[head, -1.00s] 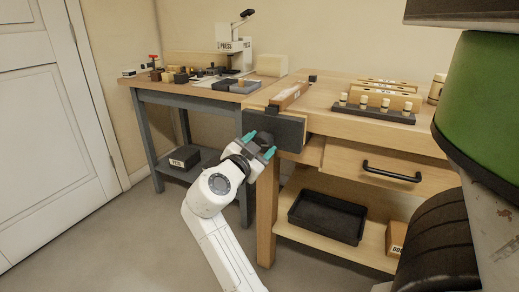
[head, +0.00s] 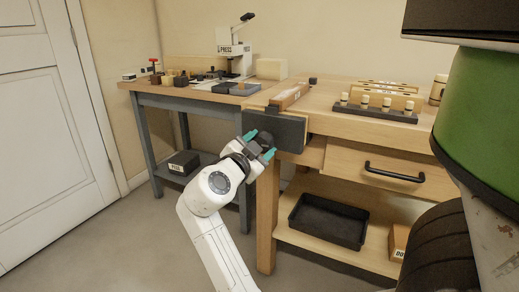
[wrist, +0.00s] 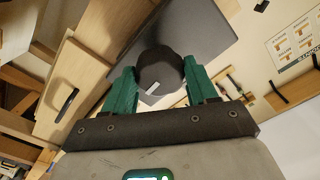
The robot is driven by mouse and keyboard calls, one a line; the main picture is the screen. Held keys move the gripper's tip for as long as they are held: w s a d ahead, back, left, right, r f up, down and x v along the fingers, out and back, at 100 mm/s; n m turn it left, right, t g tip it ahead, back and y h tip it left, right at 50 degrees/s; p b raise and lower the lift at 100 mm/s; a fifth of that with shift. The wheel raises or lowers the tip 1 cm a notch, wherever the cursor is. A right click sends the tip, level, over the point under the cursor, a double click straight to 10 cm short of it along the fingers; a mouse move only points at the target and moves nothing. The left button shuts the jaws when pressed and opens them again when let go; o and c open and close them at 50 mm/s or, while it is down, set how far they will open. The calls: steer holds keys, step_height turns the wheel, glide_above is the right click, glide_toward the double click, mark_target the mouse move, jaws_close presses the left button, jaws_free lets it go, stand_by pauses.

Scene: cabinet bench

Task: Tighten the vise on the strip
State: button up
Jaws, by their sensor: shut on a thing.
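The vise is at the left front corner of the wooden bench, with a dark jaw plate (head: 276,129) facing me; the plate also shows in the wrist view (wrist: 205,28). A black round knob (wrist: 160,68) with a white mark stands out from the plate. My gripper (head: 260,145) has its teal fingers on both sides of this knob and is shut on it. A long wooden strip (head: 291,95) lies at the vise's top, behind the jaw plate. Whether the jaws press on it is not clear.
The bench holds a dark rack (head: 375,112) with several pale pegs. Below are a drawer (head: 345,165) with a black handle and a shelf with a black tray (head: 328,222). A grey table with a press (head: 235,55) stands behind left. The floor before my arm is clear.

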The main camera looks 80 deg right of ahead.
steer(key=shift+f+m+b, duration=0.1)
steer(key=shift+m+b, duration=1.2)
steer(key=shift+b, duration=1.15)
steer(key=o, duration=0.9)
steer(key=b+v, duration=0.2)
steer(key=v, duration=0.5)
